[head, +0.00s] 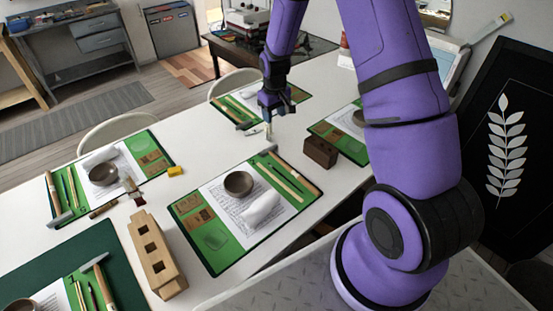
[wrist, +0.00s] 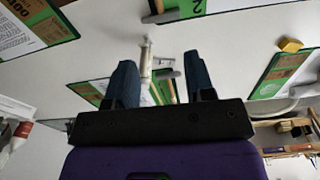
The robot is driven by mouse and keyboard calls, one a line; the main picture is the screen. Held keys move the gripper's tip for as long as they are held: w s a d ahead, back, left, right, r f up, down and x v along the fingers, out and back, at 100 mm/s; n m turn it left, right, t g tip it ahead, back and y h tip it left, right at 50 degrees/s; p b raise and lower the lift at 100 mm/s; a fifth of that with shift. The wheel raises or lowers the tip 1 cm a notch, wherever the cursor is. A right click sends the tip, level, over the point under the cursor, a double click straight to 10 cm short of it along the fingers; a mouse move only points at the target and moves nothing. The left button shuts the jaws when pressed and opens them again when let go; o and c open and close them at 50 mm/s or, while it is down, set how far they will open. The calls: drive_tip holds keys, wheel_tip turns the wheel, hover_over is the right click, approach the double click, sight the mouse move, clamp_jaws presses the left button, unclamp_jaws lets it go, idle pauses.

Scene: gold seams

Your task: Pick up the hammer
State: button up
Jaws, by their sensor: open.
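Several hammers lie on the green mats. One hammer (head: 294,174) lies along the right edge of the centre mat, with its grey head at the far end. Another hammer (head: 53,195) lies on the left mat, and a third (head: 94,263) on the front-left mat. My gripper (head: 267,118) is above the far part of the white table, near the far mat. In the wrist view my gripper (wrist: 160,62) is open, with its two dark fingers apart and nothing held. A grey, hammer-head-like piece (wrist: 167,74) shows beyond the fingers, apart from them. Its handle is partly hidden.
A pale tube-like item (head: 255,131) lies on the table below my gripper. A dark brown block (head: 320,153) and a pale wooden block with holes (head: 156,254) stand beside the centre mat (head: 222,258). Bowls sit on the mats. Bare white table (head: 200,140) separates the mats.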

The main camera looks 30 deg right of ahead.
wheel_tip(320, 180, down, 8)
drive_tip(key=f, duration=0.1)
hover_over(277, 157)
drive_tip(key=shift+g, duration=0.3)
drive_tip(key=f, duration=0.5)
drive_tip(key=shift+w+f, duration=0.35)
drive_tip(key=shift+s+f, duration=0.15)
drive_tip(key=shift+f, duration=1.1)
drive_tip(key=shift+s+f, duration=0.1)
drive_tip(key=shift+f, duration=1.15)
clamp_jaws()
